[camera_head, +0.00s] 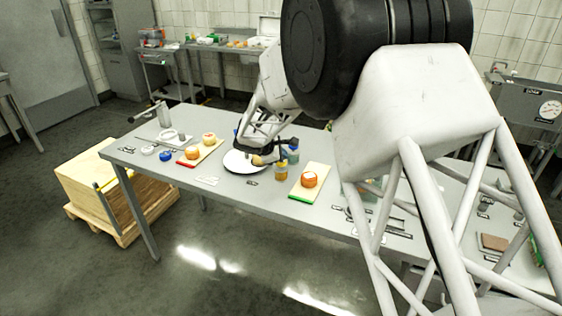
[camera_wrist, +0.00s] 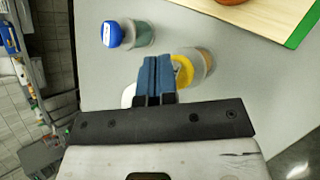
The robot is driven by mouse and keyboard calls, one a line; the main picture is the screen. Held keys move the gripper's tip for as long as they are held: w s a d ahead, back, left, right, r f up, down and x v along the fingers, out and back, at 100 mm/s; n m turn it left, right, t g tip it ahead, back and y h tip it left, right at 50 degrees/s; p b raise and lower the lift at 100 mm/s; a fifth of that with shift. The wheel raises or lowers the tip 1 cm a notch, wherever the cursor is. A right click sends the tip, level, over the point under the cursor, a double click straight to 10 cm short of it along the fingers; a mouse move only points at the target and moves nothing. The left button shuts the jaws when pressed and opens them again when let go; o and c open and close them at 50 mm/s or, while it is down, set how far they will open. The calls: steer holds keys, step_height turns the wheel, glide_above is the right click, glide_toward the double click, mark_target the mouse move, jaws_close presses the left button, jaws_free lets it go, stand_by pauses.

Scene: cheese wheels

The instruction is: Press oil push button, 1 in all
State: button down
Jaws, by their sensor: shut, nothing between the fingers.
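My gripper (camera_wrist: 155,78) is shut and empty, its blue fingertips pressed together in the wrist view. A clear jar with a yellow top (camera_wrist: 183,70) stands just to the right of the fingertips, partly hidden by them; whether they touch it I cannot tell. A jar with a blue top (camera_wrist: 125,34) carrying a white label stands to the upper left of the fingertips. The label is too small to read. The yellow-topped jar (camera_head: 281,172) also shows in the head view, beside the white plate. I cannot tell which top is the oil push button.
The grey table (camera_head: 235,193) holds a white plate (camera_head: 236,167) near the jars. A green-edged board (camera_head: 308,188) with an orange-red cheese wheel (camera_head: 309,180) lies to their right. Another board (camera_head: 203,154) with cheese wheels lies to the left. My arm hides the table's right part.

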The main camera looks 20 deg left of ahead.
steer(key=shift+f, duration=0.65)
stand_by(0.9)
steer(key=shift+r, duration=1.3)
steer(key=shift+r, duration=0.1)
steer(key=shift+r, duration=2.4)
